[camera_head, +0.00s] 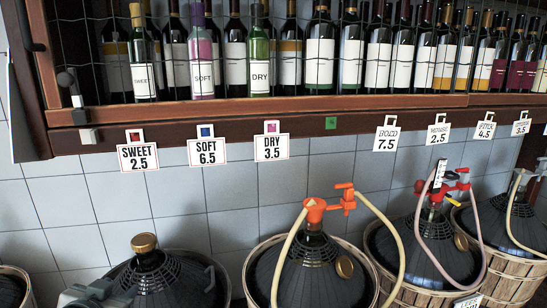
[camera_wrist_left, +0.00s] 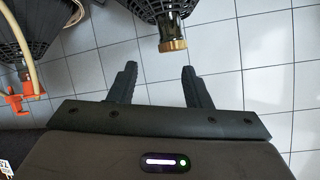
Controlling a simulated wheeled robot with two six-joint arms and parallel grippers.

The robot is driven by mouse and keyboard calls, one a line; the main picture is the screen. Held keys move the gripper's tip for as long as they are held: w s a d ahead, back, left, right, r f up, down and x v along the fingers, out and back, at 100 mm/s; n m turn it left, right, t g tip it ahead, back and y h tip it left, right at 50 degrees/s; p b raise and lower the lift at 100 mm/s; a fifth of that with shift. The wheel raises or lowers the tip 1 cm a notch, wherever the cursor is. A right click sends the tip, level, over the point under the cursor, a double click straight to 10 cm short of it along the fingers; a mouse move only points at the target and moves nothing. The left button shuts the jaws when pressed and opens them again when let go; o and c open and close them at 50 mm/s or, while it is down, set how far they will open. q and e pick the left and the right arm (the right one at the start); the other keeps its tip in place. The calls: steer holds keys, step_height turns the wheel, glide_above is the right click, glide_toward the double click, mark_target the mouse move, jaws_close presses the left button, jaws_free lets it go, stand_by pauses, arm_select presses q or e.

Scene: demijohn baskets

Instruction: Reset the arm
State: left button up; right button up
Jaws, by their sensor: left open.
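My left gripper (camera_head: 90,294) shows as a grey shape at the bottom left of the head view, beside the gold-capped demijohn (camera_head: 148,275). In the left wrist view my left gripper (camera_wrist_left: 159,68) has its two dark fingers spread apart with nothing between them. The demijohn's gold cap (camera_wrist_left: 173,45) is beyond the fingertips there, apart from them. The cap (camera_head: 144,243) is on the bottle's neck in the head view. My right gripper is not in view.
More basketed demijohns stand rightward, one with an orange tap (camera_head: 315,210) and hose. A wooden wine shelf (camera_head: 300,110) with several bottles behind wire hangs above. Price tags SWEET (camera_head: 138,156), SOFT (camera_head: 208,150) and DRY (camera_head: 272,147) hang along its edge.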

arm_select(q)
steer(key=s+d+f+n+g, duration=0.15)
steer(key=s+f+g, duration=0.35)
steer(key=s+f, duration=0.75)
steer(key=s+d+f+m+g, duration=0.1)
steer(key=s+d+f+g, duration=0.25)
steer(key=s+f, duration=0.95)
steer(key=a+f+g, duration=0.2)
steer(key=a+f, duration=0.1)
steer(key=f, duration=2.8)
steer(key=s+a+f+n+g, duration=0.1)
steer(key=s+f, duration=1.7)
steer(key=f, duration=0.2)
steer(key=shift+a+h, duration=0.3)
steer(key=shift+h, duration=0.1)
steer(key=shift+c, duration=0.4)
